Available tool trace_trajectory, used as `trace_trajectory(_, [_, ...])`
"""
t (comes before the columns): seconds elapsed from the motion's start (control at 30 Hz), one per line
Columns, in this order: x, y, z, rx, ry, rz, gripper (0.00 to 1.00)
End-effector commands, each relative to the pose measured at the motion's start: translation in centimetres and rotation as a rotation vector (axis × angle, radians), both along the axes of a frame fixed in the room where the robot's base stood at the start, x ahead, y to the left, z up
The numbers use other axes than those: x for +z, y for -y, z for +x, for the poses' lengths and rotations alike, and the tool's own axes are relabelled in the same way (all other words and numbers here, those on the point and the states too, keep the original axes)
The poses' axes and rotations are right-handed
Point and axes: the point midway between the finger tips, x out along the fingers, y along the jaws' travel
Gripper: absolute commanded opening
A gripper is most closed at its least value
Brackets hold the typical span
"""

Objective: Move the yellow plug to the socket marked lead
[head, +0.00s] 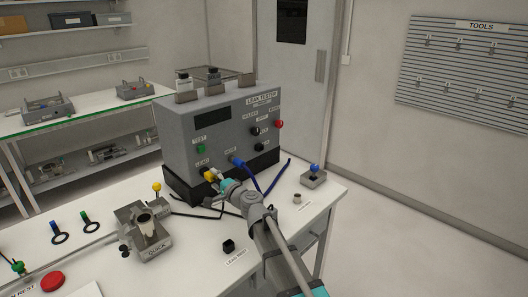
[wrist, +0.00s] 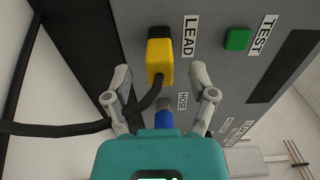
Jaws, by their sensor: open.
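The yellow plug (wrist: 158,60) sits at the front of the leak tester (head: 185,140), beside the LEAD label (wrist: 190,36). A black part shows just behind the plug, and the plug looks seated there, though the contact itself is hidden. Its black cable (wrist: 75,128) bends away to the left. In the head view the yellow plug (head: 208,175) is partly covered by my gripper (head: 220,181). In the wrist view my gripper (wrist: 160,84) is open, with one finger on each side below the plug, neither touching it.
The green TEST button (wrist: 237,39) is right of LEAD. A grey fixture (head: 147,232), a blue-topped block (head: 314,175) and a small black block (head: 229,246) stand on the bench.

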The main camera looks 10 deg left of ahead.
Motion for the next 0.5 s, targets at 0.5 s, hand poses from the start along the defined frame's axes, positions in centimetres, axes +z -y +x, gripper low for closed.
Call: trace_trajectory(0.5, [0.0,1.8,-1.5,0.0,0.0,0.0,0.73])
